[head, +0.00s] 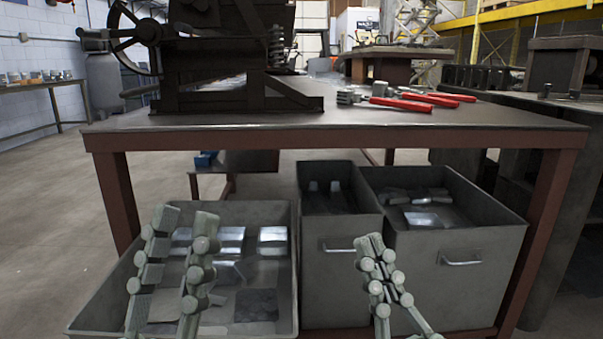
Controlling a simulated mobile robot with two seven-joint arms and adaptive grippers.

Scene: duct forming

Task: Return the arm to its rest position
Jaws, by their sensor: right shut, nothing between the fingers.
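My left gripper (182,232) is low at the left, its two fingers apart with nothing between them. It shows in front of the left grey bin. My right gripper (369,241) is low right of the middle, its fingertips together and nothing held. It shows in front of the bins under the table. Both grippers point up and away from me. The arm links behind them are mostly below the lower edge of the view.
A table (330,121) with a reddish frame bears a dark machine (215,60) with a handwheel and several red-handled tools (400,104). Below are a left bin (255,212) with metal pieces, a narrow middle bin (335,270) and a right bin (470,240). Open floor (50,220) lies left.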

